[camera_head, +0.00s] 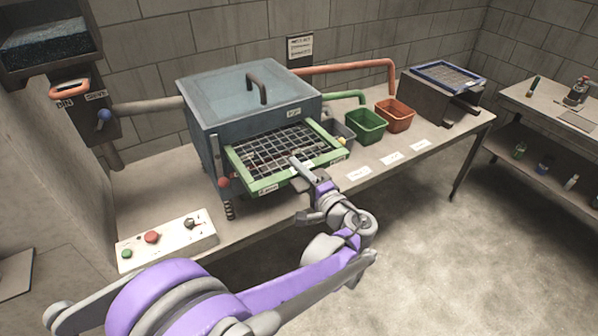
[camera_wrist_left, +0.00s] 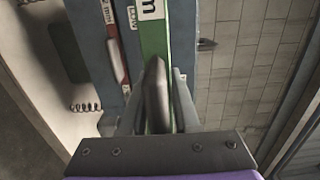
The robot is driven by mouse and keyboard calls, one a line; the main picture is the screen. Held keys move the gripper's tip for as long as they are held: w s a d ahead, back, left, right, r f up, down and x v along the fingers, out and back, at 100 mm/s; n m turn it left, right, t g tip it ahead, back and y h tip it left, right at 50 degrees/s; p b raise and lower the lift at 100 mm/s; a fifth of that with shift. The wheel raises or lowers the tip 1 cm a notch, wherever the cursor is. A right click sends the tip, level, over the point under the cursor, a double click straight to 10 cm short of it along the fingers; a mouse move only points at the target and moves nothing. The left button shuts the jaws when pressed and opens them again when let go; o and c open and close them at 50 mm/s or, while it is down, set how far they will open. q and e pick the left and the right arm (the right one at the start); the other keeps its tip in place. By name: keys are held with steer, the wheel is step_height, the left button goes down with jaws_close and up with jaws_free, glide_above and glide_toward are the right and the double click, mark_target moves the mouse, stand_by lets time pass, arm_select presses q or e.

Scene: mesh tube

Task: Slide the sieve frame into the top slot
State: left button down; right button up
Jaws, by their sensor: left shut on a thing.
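The sieve frame (camera_head: 283,182), green with a dark wire mesh and a few small bits on it, sticks out of the front of the blue-grey sieve machine (camera_head: 250,117). Its rear part is hidden under the machine's upper housing, so I cannot tell how deep it sits or exactly which slot it is in. My left gripper (camera_head: 305,171) is shut on the middle of the frame's front bar. In the left wrist view the green bar (camera_wrist_left: 154,40) runs up between my fingers (camera_wrist_left: 158,100). My right gripper is not in view.
A control box (camera_head: 165,239) with buttons stands at the table's front left. A green bin (camera_head: 365,125), an orange bin (camera_head: 394,115) and a grey bin are to the right. A dark stand with a blue-rimmed sieve (camera_head: 449,75) is at the table's far right.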

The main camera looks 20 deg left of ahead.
arm_select(q)
steer(key=shift+w+a, duration=0.4)
steer(key=shift+a, duration=0.2)
steer(key=c, duration=0.6)
jaws_free()
steer(key=shift+o, duration=0.2)
steer(key=shift+d, duration=0.1)
steer(key=v, duration=1)
steer(key=shift+s+d+b, duration=0.25)
steer(key=shift+s+b, duration=0.05)
steer(key=shift+b, duration=0.15)
steer(key=shift+r, duration=0.1)
